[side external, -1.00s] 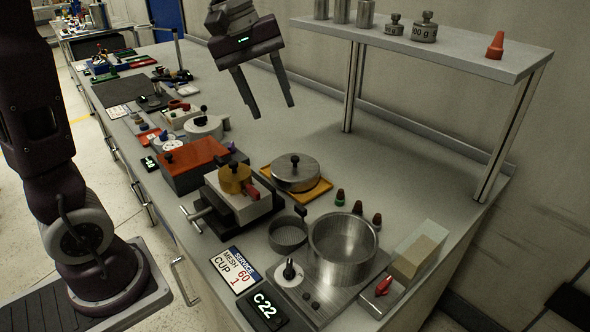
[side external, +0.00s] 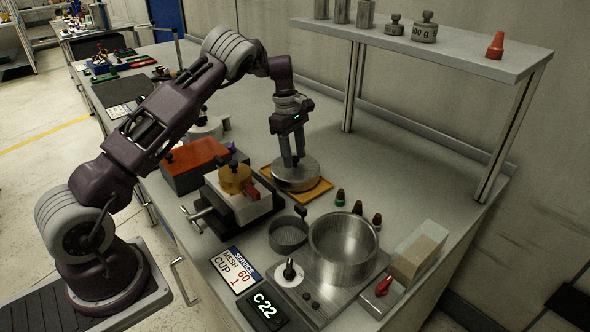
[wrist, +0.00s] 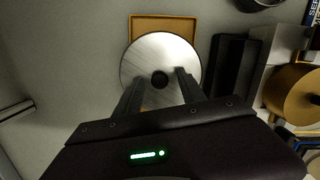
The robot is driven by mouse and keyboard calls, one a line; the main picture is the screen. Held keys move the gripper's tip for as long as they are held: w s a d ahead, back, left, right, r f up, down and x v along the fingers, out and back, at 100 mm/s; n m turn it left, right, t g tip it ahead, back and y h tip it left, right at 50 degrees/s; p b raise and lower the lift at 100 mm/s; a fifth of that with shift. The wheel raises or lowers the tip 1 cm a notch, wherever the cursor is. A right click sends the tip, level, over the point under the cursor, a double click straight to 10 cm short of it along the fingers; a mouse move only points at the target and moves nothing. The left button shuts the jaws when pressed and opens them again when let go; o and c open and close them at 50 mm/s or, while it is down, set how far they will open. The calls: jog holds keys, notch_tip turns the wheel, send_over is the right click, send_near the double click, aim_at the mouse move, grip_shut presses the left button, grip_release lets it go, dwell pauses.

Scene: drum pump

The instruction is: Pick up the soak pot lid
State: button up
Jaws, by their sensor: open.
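The soak pot lid (side external: 297,176) is a round silver metal disc lying on an orange-yellow square tray (side external: 322,189). In the wrist view the lid (wrist: 160,48) shows a dark knob (wrist: 160,80) at its centre. My gripper (side external: 294,163) is over the lid, pointing down, with its fingers on either side of the knob. In the wrist view my gripper (wrist: 158,78) has a clear gap between its fingers, with the knob in that gap. The knob is mostly hidden by the fingers in the side view. I cannot tell whether the fingertips touch the lid.
An open metal pot (side external: 343,248) and a small mesh cup (side external: 288,233) stand to the front right. A brass-capped pump block (side external: 238,190) and a red-topped box (side external: 195,158) stand left of the tray. Small dark-tipped bottles (side external: 357,208) stand to the right. A raised shelf (side external: 440,50) is behind.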

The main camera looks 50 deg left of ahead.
grip_shut()
dwell(1.4)
